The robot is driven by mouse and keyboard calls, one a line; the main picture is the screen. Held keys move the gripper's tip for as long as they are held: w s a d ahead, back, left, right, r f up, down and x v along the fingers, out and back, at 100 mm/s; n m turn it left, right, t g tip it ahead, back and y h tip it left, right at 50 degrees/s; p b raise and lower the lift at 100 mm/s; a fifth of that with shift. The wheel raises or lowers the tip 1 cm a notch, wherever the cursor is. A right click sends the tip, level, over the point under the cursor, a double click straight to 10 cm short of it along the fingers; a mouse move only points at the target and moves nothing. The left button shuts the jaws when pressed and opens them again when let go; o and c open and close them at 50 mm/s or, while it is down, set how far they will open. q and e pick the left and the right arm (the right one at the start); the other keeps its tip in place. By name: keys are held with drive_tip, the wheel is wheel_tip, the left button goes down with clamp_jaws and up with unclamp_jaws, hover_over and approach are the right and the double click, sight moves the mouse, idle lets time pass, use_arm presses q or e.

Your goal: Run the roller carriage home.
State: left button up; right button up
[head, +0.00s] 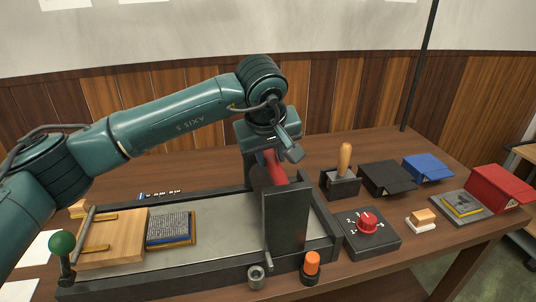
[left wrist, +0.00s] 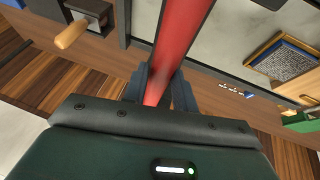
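The roller carriage (head: 285,222) is a dark upright frame across the right part of the press bed (head: 222,238). A red bar (head: 274,165) runs along its top. My left gripper (head: 284,157) is at this bar, at the carriage's far end. In the left wrist view its fingers (left wrist: 163,92) stand on either side of the red bar (left wrist: 180,45). I cannot tell whether they press on it. A type block (head: 170,228) lies on the bed, left of the carriage, beside a wooden board (head: 112,240). My right gripper is out of view.
A green-knobbed lever (head: 62,243) stands at the bed's left end. An orange-capped post (head: 311,264) stands in front.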

use_arm(q)
drive_tip(key=shift+o, duration=1.4)
drive_tip(key=shift+d+r, duration=0.1)
drive_tip(key=shift+d, duration=0.2)
drive_tip(key=shift+o, duration=0.7)
drive_tip(key=shift+a, duration=0.1)
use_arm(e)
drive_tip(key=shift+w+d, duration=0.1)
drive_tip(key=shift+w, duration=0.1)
use_arm(q)
drive_tip(key=d+b+v, duration=0.1)
drive_tip(key=v, duration=1.2)
drive_tip(key=shift+a, duration=0.5)
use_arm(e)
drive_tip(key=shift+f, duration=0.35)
